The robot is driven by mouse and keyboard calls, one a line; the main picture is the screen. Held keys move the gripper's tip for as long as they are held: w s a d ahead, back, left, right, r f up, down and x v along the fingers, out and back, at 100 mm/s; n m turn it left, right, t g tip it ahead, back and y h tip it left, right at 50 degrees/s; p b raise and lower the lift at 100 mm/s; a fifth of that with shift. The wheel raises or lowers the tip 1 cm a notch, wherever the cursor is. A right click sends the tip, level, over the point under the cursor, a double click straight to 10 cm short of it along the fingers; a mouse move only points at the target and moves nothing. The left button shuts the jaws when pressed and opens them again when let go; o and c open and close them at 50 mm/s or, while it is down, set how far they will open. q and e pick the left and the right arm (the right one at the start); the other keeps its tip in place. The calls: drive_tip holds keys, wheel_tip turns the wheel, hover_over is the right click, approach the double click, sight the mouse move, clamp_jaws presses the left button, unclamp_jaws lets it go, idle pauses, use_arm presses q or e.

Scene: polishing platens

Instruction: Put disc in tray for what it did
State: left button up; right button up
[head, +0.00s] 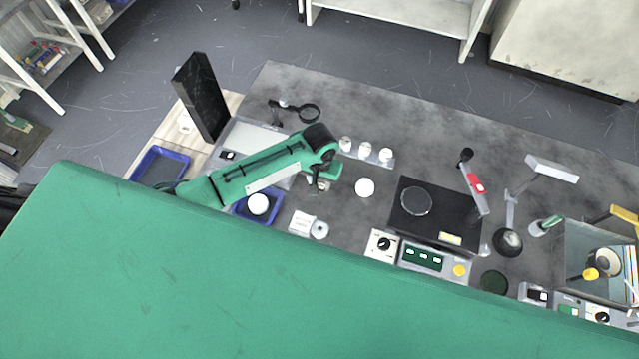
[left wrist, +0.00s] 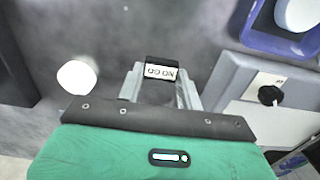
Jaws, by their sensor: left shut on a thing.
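My left gripper (head: 319,184) reaches in from the left and is low over the grey bench mat. In the left wrist view its fingers (left wrist: 161,84) are shut on a small black block with a white "NO GO" label (left wrist: 161,72). A white disc (head: 364,187) lies on the mat to the right of the gripper; a white round piece also shows in the left wrist view (left wrist: 77,77). Another white disc (head: 258,204) lies in a small blue tray (head: 240,213), partly behind my arm. A second blue tray (head: 160,167) looks empty at the left. My right gripper is out of view.
Several white cylinders (head: 365,149) stand in a row beyond the gripper. A black plate device (head: 435,212) stands right of it, with a control box (head: 382,244) in front. A tall black slab (head: 200,97) stands back left.

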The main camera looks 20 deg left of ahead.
sight(320, 184)
use_arm(q)
drive_tip(key=shift+f, duration=1.5)
drive_tip(key=shift+f, duration=0.1)
drive_tip(key=o, duration=1.1)
wheel_tip(320, 184, up, 12)
drive_tip(key=shift+f+b, duration=0.25)
drive_tip(key=shift+b, duration=0.3)
drive_tip(key=shift+r, duration=0.4)
